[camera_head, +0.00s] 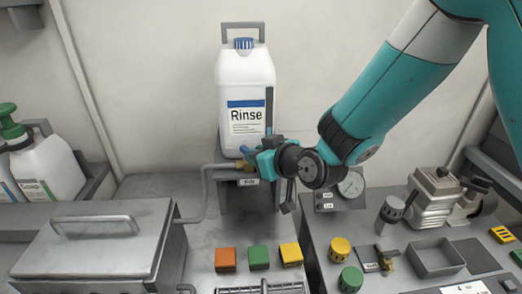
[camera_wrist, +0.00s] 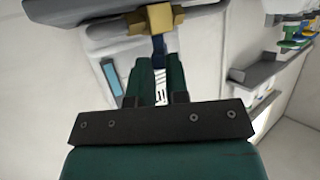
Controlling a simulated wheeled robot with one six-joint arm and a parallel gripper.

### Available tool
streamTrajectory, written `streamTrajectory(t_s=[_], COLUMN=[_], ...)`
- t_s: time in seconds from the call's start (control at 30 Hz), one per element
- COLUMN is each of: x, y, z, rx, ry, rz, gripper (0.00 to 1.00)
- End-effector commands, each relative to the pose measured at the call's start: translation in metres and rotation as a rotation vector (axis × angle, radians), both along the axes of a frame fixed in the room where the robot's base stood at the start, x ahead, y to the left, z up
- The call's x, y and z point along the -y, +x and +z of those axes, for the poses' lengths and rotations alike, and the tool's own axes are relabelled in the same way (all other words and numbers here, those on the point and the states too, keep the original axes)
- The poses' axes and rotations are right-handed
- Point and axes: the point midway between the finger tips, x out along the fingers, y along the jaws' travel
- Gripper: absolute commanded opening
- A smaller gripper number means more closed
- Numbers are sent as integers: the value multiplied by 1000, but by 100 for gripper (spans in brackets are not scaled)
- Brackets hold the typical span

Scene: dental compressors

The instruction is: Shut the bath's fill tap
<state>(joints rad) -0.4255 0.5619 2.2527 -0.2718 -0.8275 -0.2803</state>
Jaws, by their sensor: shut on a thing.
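The fill tap (camera_head: 243,163) is a small brass valve with a blue lever, on a grey pipe below the Rinse jug. In the wrist view its brass body (camera_wrist: 155,18) is at the top, and the dark blue lever (camera_wrist: 158,48) reaches down between my fingers. My gripper (camera_head: 258,160) comes in from the right and is shut on the lever, partly hiding the tap. The two green fingers (camera_wrist: 159,75) also show in the wrist view. The lever's exact angle is hard to tell. The bath (camera_head: 95,248) appears to be the lidded metal box at left.
The white Rinse jug (camera_head: 244,95) stands just behind my gripper. A bent pipe (camera_head: 202,200) runs towards the bath. Orange, green and yellow blocks (camera_head: 258,257) sit in front. A gauge (camera_head: 351,184) and metal fittings (camera_head: 436,198) are at right.

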Motion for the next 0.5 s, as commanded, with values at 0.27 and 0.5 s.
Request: streamTrajectory(t_s=[0.27,0.5], x=[-12,-16], y=[-6,-7], z=[-2,-6], rx=[4,3], ry=[1,5], rz=[-168,-329], gripper=[0,0])
